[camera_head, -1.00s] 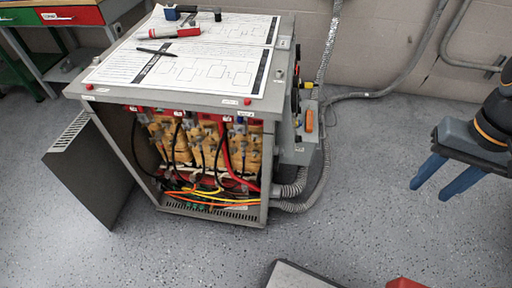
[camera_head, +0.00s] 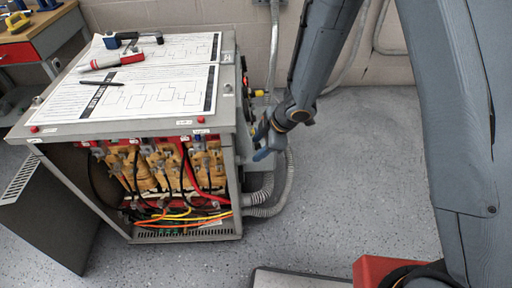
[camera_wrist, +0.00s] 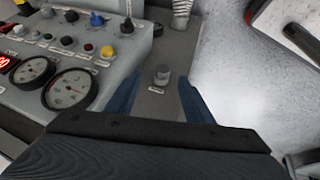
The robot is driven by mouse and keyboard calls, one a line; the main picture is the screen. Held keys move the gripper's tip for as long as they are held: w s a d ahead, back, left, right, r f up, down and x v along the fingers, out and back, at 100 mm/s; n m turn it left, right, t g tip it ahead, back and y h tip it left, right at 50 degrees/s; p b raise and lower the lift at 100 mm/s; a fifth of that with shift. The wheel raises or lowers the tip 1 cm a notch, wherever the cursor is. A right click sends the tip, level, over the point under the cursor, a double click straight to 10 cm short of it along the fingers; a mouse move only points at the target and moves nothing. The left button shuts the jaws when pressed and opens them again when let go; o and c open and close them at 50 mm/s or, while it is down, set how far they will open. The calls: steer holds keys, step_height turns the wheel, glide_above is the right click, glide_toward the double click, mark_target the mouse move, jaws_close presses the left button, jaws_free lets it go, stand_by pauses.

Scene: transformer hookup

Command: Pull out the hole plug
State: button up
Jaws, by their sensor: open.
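A small grey cylindrical plug (camera_wrist: 162,72) stands on a grey plate of the side box in the wrist view, with a label beside it. My gripper (camera_wrist: 158,86) is open, with one blue finger to each side of the plug in the picture. I cannot tell whether the fingers reach down around the plug or stay above it. In the head view my gripper (camera_head: 264,146) is at the right side of the transformer cabinet (camera_head: 130,125). The plug is hidden there behind my arm and the cabinet.
A panel with gauges (camera_wrist: 68,88), knobs (camera_wrist: 107,52) and buttons lies left of the plug in the wrist view. A corrugated conduit (camera_wrist: 182,12) is above it. Papers (camera_head: 140,92) and markers lie on the cabinet top. An open door panel (camera_head: 50,225) stands at left.

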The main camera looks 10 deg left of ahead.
mark_target(241, 161)
steer(key=s+x, duration=0.1)
steer(key=x, duration=0.7)
steer(key=shift+a+f+n+b, duration=0.15)
steer(key=shift+a+n+b, duration=0.2)
steer(key=shift+a, duration=0.1)
steer(key=shift+w, duration=0.1)
jaws_close()
